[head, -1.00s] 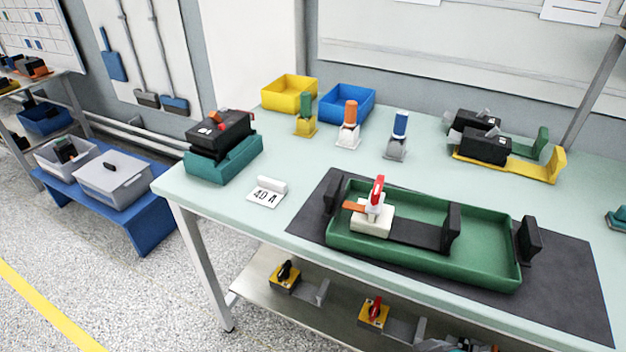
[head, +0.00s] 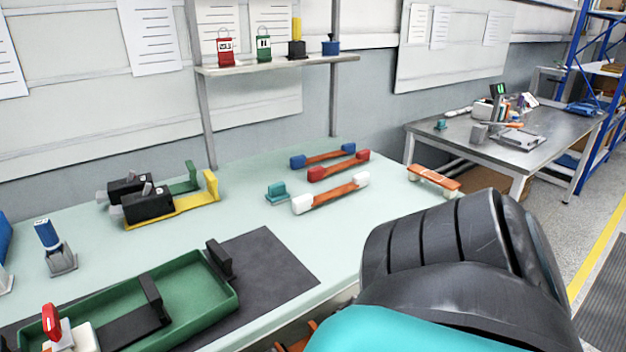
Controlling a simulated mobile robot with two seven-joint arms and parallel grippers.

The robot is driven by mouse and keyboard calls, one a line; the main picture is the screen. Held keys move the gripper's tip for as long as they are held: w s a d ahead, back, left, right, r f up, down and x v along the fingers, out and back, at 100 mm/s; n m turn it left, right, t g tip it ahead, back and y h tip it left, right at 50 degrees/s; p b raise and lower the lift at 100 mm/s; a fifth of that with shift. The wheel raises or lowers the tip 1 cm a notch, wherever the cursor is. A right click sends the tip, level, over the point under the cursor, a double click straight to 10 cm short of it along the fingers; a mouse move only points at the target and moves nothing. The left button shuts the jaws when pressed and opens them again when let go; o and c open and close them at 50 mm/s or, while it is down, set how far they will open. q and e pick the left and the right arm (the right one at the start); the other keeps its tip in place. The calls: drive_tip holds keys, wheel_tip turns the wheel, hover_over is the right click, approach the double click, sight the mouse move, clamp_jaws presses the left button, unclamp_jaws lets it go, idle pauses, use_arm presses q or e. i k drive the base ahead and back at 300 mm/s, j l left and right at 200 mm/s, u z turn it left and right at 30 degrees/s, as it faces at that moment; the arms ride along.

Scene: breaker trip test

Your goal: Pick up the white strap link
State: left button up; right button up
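The white strap link (head: 332,194) is a copper-coloured bar with white blocks at both ends. It lies on the pale green table top (head: 255,232), towards the right end, with nothing touching it that I can see. Part of one of my arms, dark grey and teal, fills the lower right of the head view, in front of the table's right end. Neither gripper shows in the head view.
A red-ended link (head: 338,166) and a blue-ended link (head: 322,158) lie behind the white one. A small teal block (head: 277,194) stands just left of it. A green tray (head: 190,310) sits on a dark mat (head: 275,268) at front left.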

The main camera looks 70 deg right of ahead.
sight(305, 202)
drive_tip(key=z, duration=2.25)
drive_tip(key=l+u, duration=0.15)
drive_tip(key=u, duration=0.9)
drive_tip(key=l+u, duration=0.8)
drive_tip(key=k+l+u, duration=0.2)
drive_tip(key=l, duration=0.2)
drive_tip(key=k+l+u, duration=0.25)
drive_tip(key=l, duration=0.2)
drive_tip(key=k+l+u, duration=0.1)
drive_tip(key=l, duration=0.3)
drive_tip(key=k+l, duration=0.25)
drive_tip(key=l, duration=0.15)
drive_tip(key=u, duration=0.05)
